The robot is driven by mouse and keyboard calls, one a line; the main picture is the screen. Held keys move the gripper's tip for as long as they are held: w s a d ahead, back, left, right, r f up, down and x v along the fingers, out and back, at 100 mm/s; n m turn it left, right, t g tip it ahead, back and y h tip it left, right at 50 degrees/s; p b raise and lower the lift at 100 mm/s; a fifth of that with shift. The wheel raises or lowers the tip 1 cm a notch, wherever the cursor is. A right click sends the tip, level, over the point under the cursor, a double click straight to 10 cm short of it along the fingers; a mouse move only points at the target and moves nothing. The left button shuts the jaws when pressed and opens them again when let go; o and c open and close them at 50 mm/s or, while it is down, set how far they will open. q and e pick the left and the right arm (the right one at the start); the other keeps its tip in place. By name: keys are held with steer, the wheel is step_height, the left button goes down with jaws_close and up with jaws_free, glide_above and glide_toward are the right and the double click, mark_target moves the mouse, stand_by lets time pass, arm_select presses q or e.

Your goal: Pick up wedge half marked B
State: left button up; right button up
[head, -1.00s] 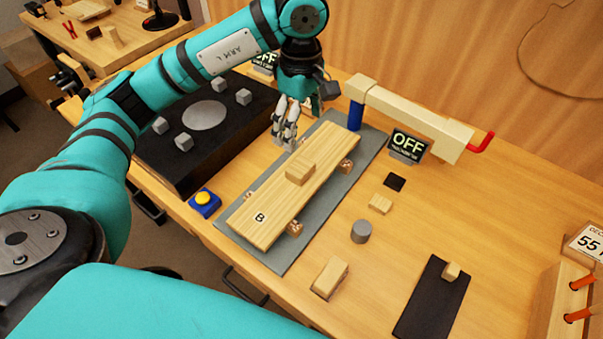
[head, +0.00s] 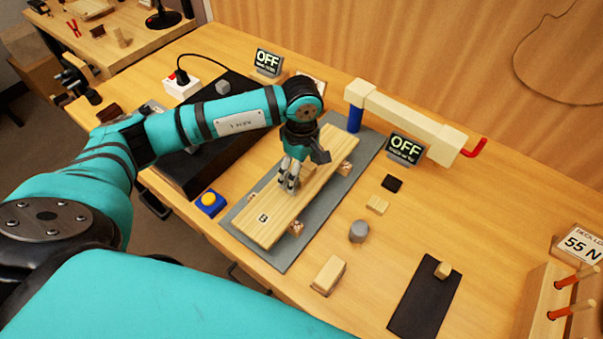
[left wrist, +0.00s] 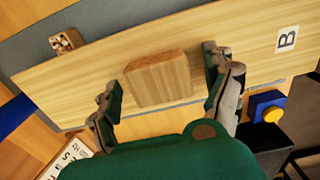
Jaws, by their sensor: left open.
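The long pale wooden wedge half marked B (head: 275,228) lies on a grey mat, its letter label at the near end. It also shows in the left wrist view (left wrist: 250,50). A small wooden block (left wrist: 158,80) rests on top near its middle; in the head view my gripper partly hides it. My left gripper (head: 287,188) is open and empty, pointing down over the wedge half beside this block. In the left wrist view its fingers (left wrist: 163,82) appear on either side of the block. I cannot tell whether they touch the wood. My right gripper is not in view.
Small patterned blocks (head: 296,228) show at the board's edge on the grey mat (head: 368,160). A clamp-like bar (head: 410,115) and an OFF sign (head: 405,148) stand behind. A blue-yellow button (head: 210,202) is left; a grey cylinder (head: 358,231) and a wooden block (head: 329,274) are right.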

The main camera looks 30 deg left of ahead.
arm_select(q)
steer(key=c, duration=1.5)
steer(key=shift+c, duration=0.2)
steer(key=shift+r, duration=0.1)
